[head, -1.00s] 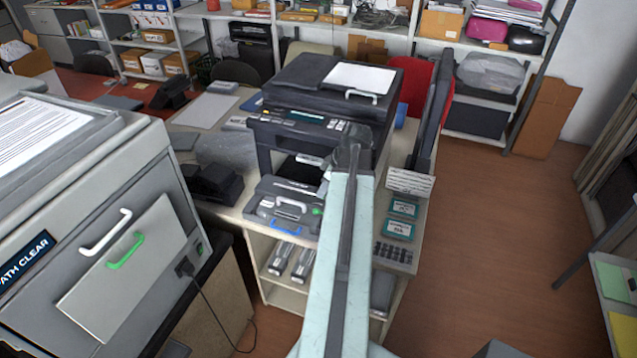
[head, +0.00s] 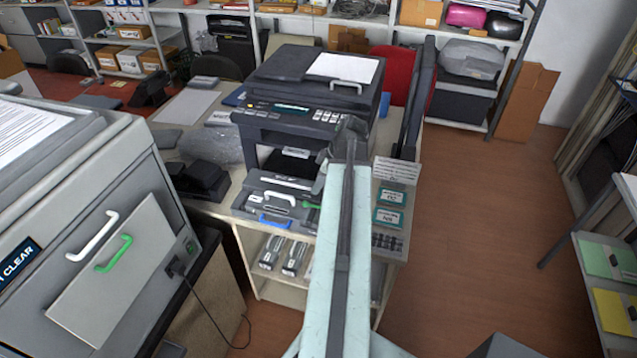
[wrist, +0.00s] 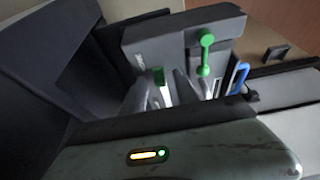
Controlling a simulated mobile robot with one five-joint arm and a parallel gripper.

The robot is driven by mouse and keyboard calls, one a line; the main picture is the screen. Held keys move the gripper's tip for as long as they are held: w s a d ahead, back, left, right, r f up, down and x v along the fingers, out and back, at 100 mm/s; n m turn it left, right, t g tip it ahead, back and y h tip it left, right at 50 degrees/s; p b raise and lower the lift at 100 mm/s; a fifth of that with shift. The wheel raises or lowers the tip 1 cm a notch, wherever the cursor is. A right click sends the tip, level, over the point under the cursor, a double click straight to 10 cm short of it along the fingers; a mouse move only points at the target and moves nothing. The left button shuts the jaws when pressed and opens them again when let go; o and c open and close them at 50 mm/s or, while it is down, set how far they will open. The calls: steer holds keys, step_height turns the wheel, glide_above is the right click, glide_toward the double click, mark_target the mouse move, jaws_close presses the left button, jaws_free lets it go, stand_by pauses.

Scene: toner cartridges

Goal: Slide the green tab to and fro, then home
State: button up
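The drum cartridge (head: 262,190) lies on the table in front of the printer, with a pale handle, a blue handle (head: 275,222) and a bit of green (head: 311,206) at its right side. In the wrist view the cartridge (wrist: 220,27) is close, with a small green tab (wrist: 158,76) and, to its right, a green lever with rounded ends (wrist: 205,55). My gripper (wrist: 163,88) has its two grey fingers apart, with the green tab showing in the gap between them. Contact with the tab cannot be made out.
The black printer (head: 310,105) stands right behind the cartridge. A grey machine (head: 100,190) with white and green handles fills the left. Teal-labelled boxes (head: 389,207) and a dark slotted block lie right of my arm. Open floor (head: 480,220) is at the right.

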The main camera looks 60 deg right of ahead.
steer(key=a+p+v, duration=0.1)
steer(key=p+v, duration=0.6)
steer(key=shift+s+d+r, duration=0.2)
steer(key=shift+d+r, duration=0.2)
steer(key=shift+d, duration=0.15)
